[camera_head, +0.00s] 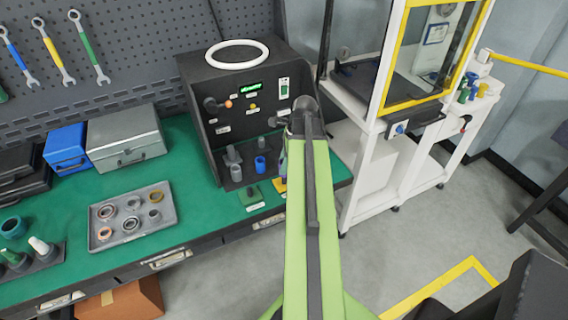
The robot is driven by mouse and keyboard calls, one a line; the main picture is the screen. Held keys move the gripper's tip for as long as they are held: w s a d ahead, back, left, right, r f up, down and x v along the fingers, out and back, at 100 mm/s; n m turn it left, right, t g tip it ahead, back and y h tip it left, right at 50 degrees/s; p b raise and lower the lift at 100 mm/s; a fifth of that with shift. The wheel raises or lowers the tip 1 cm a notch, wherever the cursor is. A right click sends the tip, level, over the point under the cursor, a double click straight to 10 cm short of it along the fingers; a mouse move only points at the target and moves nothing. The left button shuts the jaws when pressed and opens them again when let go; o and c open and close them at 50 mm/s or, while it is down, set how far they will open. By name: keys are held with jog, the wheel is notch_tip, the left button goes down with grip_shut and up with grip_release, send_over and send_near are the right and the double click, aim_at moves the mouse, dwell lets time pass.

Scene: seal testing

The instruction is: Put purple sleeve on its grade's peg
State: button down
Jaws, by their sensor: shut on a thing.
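My gripper (285,150) points down at the dark test unit's front, mostly hidden behind my green arm. A narrow purple strip (283,164) shows at the arm's left edge; I take it as the purple sleeve held in the jaws, but its shape and its contact with any peg are hidden. Left of it, a blue sleeve (260,166) stands on the unit's dark base. Grey upright pieces (235,171) stand further left on that base.
The dark test unit (195,85) has knobs and a white ring (237,54) on top. A grey tray (165,222) of rings lies on the green bench (190,265). A white-and-yellow cabinet (390,85) stands close at right. Bench between tray and unit is clear.

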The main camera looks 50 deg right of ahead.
jog(key=shift+f, duration=0.1)
dwell(0.3)
jog(key=shift+f+b, duration=0.9)
jog(key=shift+b, duration=0.15)
jog(key=shift+f, duration=0.15)
jog(key=c, duration=0.9)
grip_release()
notch_tip(320, 180, up, 5)
jog(key=p, duration=0.5)
